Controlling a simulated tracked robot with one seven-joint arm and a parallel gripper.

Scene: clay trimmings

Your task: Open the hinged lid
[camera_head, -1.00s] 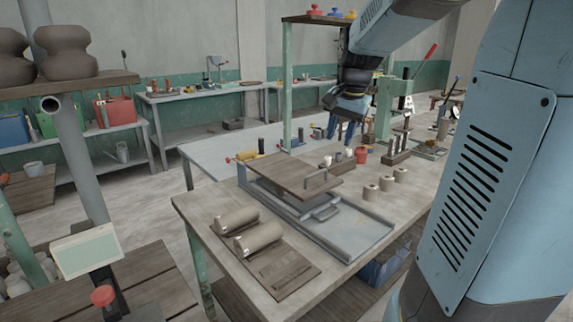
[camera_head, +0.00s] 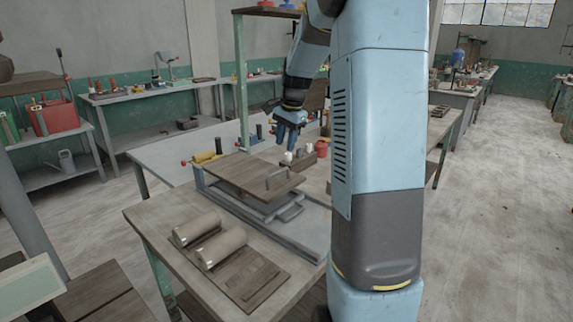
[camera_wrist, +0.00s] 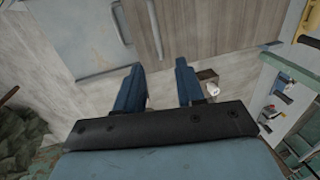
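The hinged lid (camera_head: 240,172) is a brown wooden board with a metal bar handle (camera_head: 278,177) near its right end. It lies flat, closed, over a grey metal base with a tray (camera_head: 300,226) on the table. My gripper (camera_head: 291,132) hangs above and behind the lid, apart from it. In the wrist view my gripper (camera_wrist: 160,75) has two blue fingers spread apart with nothing between them. A brown wooden surface (camera_wrist: 215,25), probably the lid, lies beyond the fingertips there. My arm hides the tray's right part in the head view.
A yellow-handled tool (camera_head: 206,156) lies behind the lid. Small pots and a red cup (camera_head: 322,149) stand behind the handle. A green post (camera_head: 241,80) rises behind the table.

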